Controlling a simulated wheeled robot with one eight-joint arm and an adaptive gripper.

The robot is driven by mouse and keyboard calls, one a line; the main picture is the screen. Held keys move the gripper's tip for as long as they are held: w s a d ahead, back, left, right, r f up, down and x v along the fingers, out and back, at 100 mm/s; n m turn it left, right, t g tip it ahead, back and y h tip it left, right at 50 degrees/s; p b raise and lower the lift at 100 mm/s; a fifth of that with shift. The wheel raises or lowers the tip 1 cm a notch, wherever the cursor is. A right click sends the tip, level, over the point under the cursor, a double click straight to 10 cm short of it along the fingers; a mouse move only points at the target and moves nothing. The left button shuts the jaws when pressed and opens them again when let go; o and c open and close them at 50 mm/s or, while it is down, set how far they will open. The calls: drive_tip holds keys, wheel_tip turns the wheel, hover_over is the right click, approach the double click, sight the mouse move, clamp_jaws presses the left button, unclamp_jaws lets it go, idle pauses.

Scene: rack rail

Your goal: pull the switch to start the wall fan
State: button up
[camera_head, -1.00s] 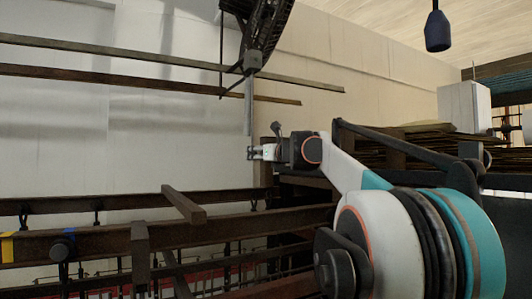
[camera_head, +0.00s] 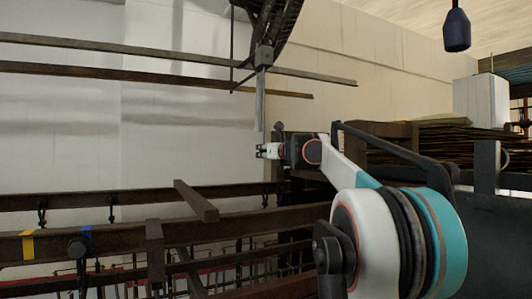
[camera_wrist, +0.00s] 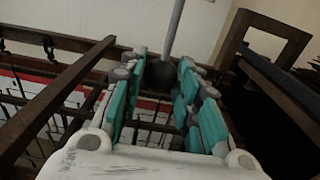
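A dark fan-like frame (camera_head: 272,20), partly cut off by the top edge, is at the upper middle of the head view. A grey rod (camera_head: 259,100) hangs below it in front of the pale wall. My gripper (camera_head: 262,151) is just below the rod's lower end in that view. In the wrist view a thin grey rod (camera_wrist: 175,28) comes down to a dark round knob (camera_wrist: 159,74). The teal-padded fingers of my gripper (camera_wrist: 162,72) stand apart on either side of the knob. I cannot tell whether either finger touches it.
A dark pendant (camera_head: 456,30) hangs at the top right. Dark beams (camera_head: 110,240) with hooks and thin rods run across the lower left. Long rails (camera_head: 150,57) cross in front of the wall. Stacked sheets (camera_head: 430,140) and a white box (camera_head: 481,100) stand right.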

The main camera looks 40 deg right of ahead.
drive_tip(key=shift+c, duration=0.6)
drive_tip(key=shift+f, duration=0.1)
drive_tip(key=shift+p, duration=0.4)
idle(0.7)
drive_tip(key=o, duration=1.1)
drive_tip(key=shift+o, duration=0.2)
drive_tip(key=shift+s, duration=0.1)
